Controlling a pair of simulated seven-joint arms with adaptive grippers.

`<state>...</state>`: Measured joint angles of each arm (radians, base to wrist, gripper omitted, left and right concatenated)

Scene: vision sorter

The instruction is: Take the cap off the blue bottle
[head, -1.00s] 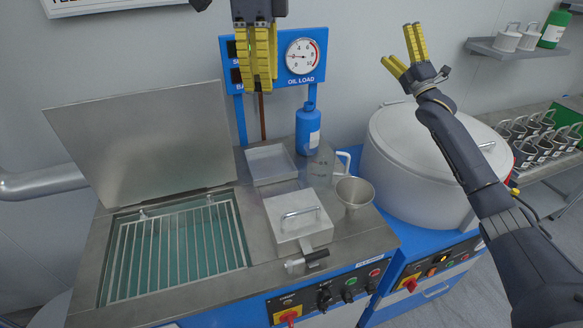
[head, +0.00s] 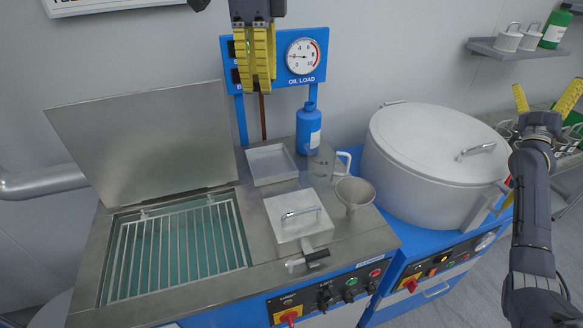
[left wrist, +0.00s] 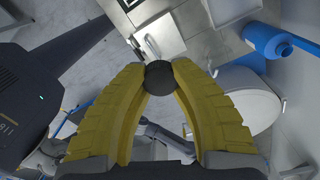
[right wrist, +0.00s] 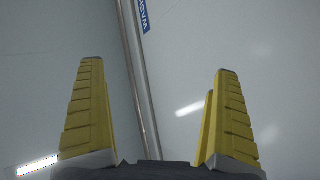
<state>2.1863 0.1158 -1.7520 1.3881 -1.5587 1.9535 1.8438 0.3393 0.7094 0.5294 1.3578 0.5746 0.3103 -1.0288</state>
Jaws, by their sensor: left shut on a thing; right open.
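The blue bottle (head: 308,132) stands upright at the back of the steel bench, below the gauge panel. Its narrow neck points up. In the left wrist view the bottle (left wrist: 267,40) shows a ring-shaped, open-looking mouth. My left gripper (head: 258,88) is high, left of the bottle and apart from it. It is shut on a small dark round thing (left wrist: 160,78), which looks like a cap and sits between the fingertips. My right gripper (head: 545,98) is open and empty at the far right, fingers up. Its spread fingers also show in the right wrist view (right wrist: 156,80).
Left is an open bath with a rack (head: 178,250) and raised lid (head: 140,135). A shallow tray (head: 270,165), a handled steel lid (head: 300,217) and a metal cup (head: 354,195) stand near the bottle. A large lidded pot (head: 430,165) is to the right.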

